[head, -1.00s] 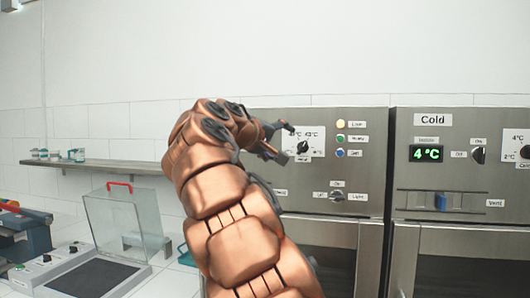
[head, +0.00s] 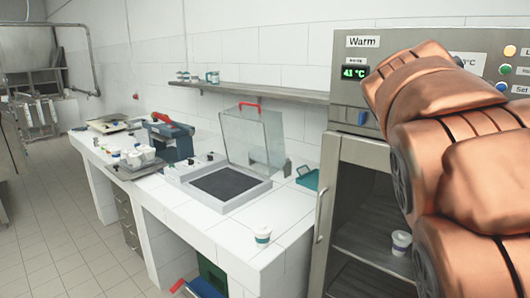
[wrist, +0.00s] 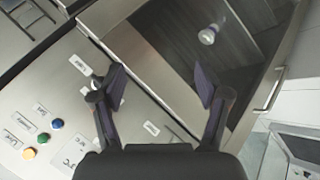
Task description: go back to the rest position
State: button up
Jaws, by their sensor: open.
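My gripper (wrist: 160,88) is open and empty in the wrist view. It hangs in front of the control panel and glass door of the warm cabinet (head: 345,120). In the head view my copper-coloured arm covers the right part of that cabinet, and the gripper itself is hidden behind the arm. The cabinet's green display (head: 354,73) reads about 41 °C.
A white cup (head: 401,241) stands inside the cabinet behind the glass; it also shows in the wrist view (wrist: 207,36). Another cup (head: 262,234) stands on the white counter (head: 215,225). A clear-lidded device (head: 231,184) sits there. The floor (head: 60,240) at left is open.

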jog(key=s+a+f+g+y, duration=0.2)
jog(key=s+a+f, duration=0.4)
jog(key=s+f, duration=0.3)
jog(key=s+a+f+g+y, duration=0.1)
jog(key=s+a+f+y, duration=0.2)
jog(key=s+a+f, duration=0.3)
jog(key=s+a+f+g+y, duration=0.2)
jog(key=s+a+f, duration=0.4)
jog(key=s+f, duration=0.7)
jog(key=shift+s+a+g+y, duration=0.25)
jog(key=shift+s+y, duration=0.45)
jog(key=shift+s, duration=0.35)
